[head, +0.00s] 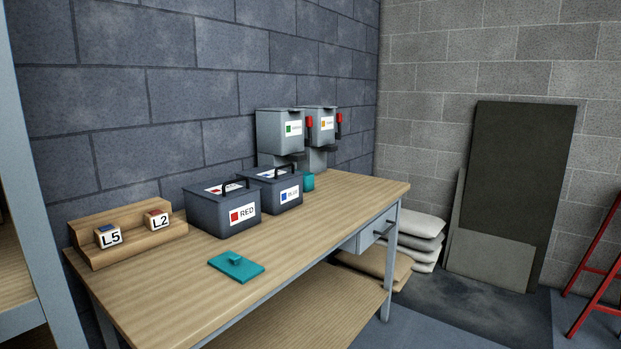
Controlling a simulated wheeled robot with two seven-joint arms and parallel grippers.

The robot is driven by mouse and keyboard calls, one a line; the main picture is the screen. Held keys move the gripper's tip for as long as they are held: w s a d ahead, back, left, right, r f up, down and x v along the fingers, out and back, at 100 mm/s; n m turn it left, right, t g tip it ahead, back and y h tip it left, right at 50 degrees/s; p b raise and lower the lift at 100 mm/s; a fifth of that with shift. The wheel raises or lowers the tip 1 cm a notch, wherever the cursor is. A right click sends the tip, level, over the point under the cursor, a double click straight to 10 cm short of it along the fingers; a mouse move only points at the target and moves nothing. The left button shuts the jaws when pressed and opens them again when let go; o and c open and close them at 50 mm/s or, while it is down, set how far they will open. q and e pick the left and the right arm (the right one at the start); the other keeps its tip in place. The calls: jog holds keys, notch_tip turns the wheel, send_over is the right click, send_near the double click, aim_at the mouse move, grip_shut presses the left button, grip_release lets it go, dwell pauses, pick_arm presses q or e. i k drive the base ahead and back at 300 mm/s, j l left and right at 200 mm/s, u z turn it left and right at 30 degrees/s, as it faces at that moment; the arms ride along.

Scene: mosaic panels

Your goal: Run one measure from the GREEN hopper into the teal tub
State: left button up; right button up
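The green hopper (280,131) is a grey box with a green-marked label, standing at the far end of the bench against the block wall. A red lever (309,122) shows at its right side. The teal tub (308,181) stands on the bench just in front of the hoppers, partly hidden behind the blue-labelled box. I cannot see into the tub, and the hopper's outlet is hard to make out. Neither of my grippers is in view.
A second hopper with an orange-marked label (322,124) stands right of the green one. Dark boxes labelled RED (222,206) and BLUE (272,189) sit mid-bench. A wooden rack (128,231) holds blocks L5 and L2. Sacks (418,223) lie beyond the bench. The bench front is mostly clear.

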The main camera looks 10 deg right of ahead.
aim_at(309, 122)
jog(key=i+l, duration=0.6)
jog(key=l, duration=0.15)
jog(key=i+l+u, duration=0.4)
jog(key=l, duration=0.65)
jog(key=i+l+u, duration=0.4)
jog(key=l, duration=0.8)
jog(key=i+l+u, duration=0.2)
jog(key=l+u, duration=0.2)
jog(key=l, duration=0.8)
jog(key=l+u, duration=0.4)
jog(key=l, duration=0.9)
jog(key=k+l+u, duration=0.2)
jog(key=l+u, duration=0.2)
jog(key=l, duration=0.85)
jog(key=i+l+u, duration=0.1)
jog(key=l, duration=0.25)
jog(key=i, duration=0.1)
